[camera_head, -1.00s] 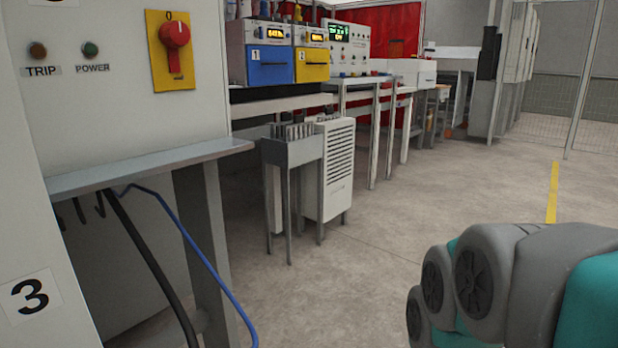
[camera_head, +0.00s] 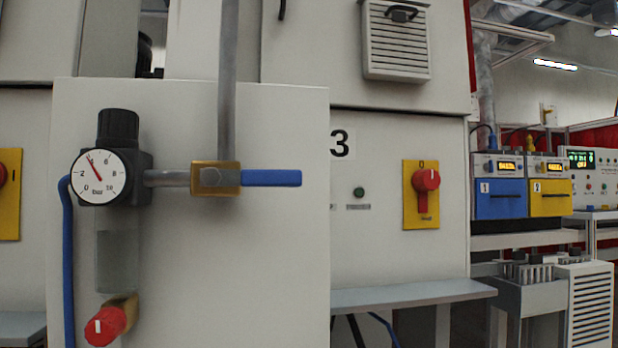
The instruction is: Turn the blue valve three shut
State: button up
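A valve with a blue lever handle (camera_head: 271,178) sits on a brass body (camera_head: 215,178) on a light grey panel. The lever points right, level, at right angles to the vertical grey pipe (camera_head: 228,80) above the body and in line with the short horizontal pipe from the regulator. A large "3" label (camera_head: 342,144) shows on the cabinet just behind the panel's right edge. The black regulator with a round bar gauge (camera_head: 102,177) is left of the valve; its needle points up and left, near 4. My gripper is not in view.
A red knob (camera_head: 104,326) sits below the regulator, and a blue hose (camera_head: 68,260) runs down at left. A red rotary switch on a yellow plate (camera_head: 422,195) is on the cabinet to the right. A grey shelf (camera_head: 412,294) juts out below it.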

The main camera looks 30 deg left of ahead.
aim_at(209, 176)
jog(key=u, duration=0.45)
jog(key=j+u, duration=0.1)
jog(key=u, duration=0.8)
jog(key=i+u, duration=0.1)
jog(key=u, duration=0.35)
